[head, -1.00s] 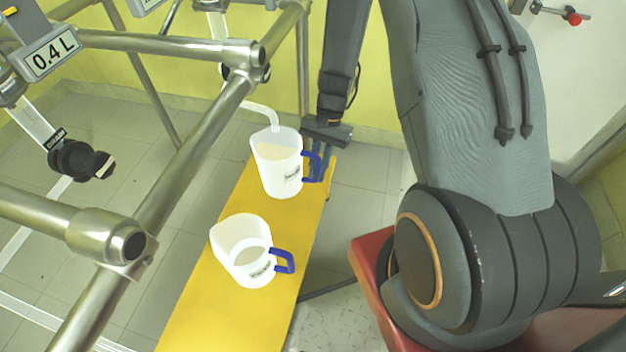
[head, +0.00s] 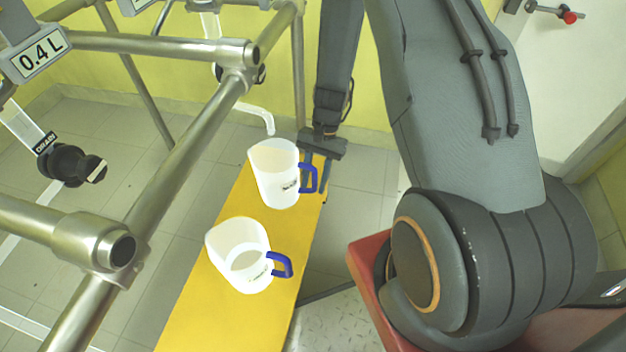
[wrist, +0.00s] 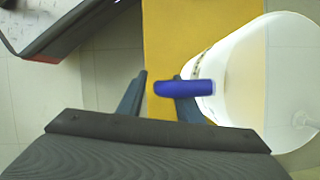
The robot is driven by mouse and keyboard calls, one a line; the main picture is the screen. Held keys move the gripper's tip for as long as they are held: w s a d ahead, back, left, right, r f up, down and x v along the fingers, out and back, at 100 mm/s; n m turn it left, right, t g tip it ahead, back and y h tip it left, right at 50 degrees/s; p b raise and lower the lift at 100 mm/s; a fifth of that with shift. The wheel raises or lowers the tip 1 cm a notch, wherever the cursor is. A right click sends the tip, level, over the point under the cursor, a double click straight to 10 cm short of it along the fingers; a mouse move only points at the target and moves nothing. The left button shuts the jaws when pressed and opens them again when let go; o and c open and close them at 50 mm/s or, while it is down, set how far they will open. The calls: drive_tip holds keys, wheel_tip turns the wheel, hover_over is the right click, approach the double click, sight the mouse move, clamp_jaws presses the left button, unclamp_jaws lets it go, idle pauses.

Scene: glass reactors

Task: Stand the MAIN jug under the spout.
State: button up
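Two translucent white jugs with blue handles stand upright on a yellow bench (head: 200,315). The far jug (head: 276,180), with pale beige contents, is near the clear spout (head: 262,116), whose tip appears at its far rim. My gripper (head: 316,175) is at the far jug's handle (head: 308,178). In the wrist view my gripper (wrist: 162,92) has its fingers apart, with the handle (wrist: 184,88) overlapping the right finger. Whether that finger touches it is unclear.
A metal pipe frame (head: 190,130) runs along the left, with a 0.4 L sign (head: 40,57) and a black drain valve (head: 75,165). A door (head: 550,85) is at the right. Bare bench separates the two jugs.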

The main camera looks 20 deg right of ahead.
drive_tip(key=p+v, duration=0.3)
drive_tip(key=v, duration=0.9)
drive_tip(key=shift+r, duration=0.1)
drive_tip(key=s+d+p, duration=0.4)
drive_tip(key=s+d, duration=0.1)
drive_tip(key=d, duration=0.3)
drive_tip(key=shift+s+d, duration=0.15)
drive_tip(key=shift+s, duration=0.15)
idle(0.5)
drive_tip(key=s+d+r+p, duration=0.4)
drive_tip(key=d+r+p, duration=0.1)
drive_tip(key=d+p, duration=0.1)
drive_tip(key=shift+s+d, duration=0.2)
drive_tip(key=shift+d, duration=0.15)
idle(0.4)
idle(0.4)
